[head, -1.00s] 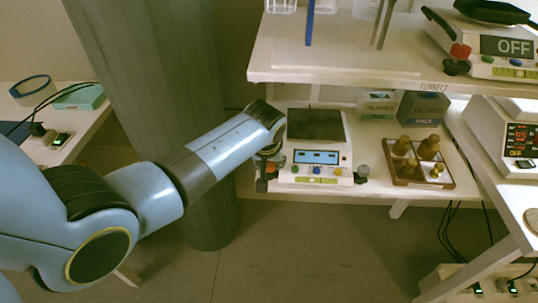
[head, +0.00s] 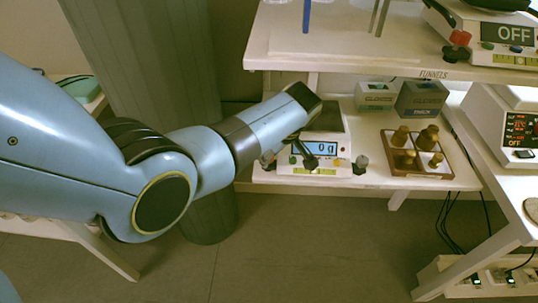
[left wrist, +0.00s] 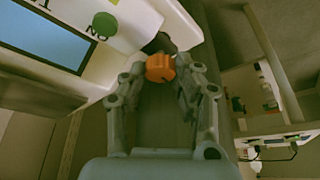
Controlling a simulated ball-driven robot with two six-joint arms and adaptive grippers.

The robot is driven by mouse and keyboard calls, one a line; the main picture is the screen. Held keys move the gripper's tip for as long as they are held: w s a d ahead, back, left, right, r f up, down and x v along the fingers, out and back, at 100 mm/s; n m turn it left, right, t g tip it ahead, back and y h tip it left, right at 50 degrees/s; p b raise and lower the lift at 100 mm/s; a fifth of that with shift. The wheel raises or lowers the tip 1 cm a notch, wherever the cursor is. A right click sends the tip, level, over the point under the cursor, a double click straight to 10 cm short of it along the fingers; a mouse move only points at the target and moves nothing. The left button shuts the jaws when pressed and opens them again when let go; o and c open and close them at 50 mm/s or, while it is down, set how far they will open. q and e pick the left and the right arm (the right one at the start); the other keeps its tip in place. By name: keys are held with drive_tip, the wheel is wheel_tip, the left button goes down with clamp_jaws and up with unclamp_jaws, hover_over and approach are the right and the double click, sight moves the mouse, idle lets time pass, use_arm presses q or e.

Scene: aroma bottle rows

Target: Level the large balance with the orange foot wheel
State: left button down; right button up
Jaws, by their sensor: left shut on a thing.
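The white balance with a lit blue display (head: 322,148) stands on the lower shelf, and the display reads 0 g. The balance also fills the upper left of the left wrist view (left wrist: 130,20), with a green button beside its display. The orange foot wheel (left wrist: 160,68) sits at its corner. My left gripper (head: 284,152) is at the balance's front left. In the left wrist view its fingers (left wrist: 160,80) are shut on the orange wheel from both sides. In the head view the gripper hides the wheel. A dark-and-grey foot wheel (head: 361,163) is at the front right.
A tray of brass weights (head: 430,171) stands right of the balance, with two small boxes (head: 398,97) behind. The upper shelf (head: 360,62) overhangs the back and carries a balance with a red wheel (head: 459,38), reading OFF.

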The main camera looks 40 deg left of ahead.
use_arm(q)
drive_tip(key=shift+n, duration=0.6)
drive_tip(key=c, duration=1)
unclamp_jaws()
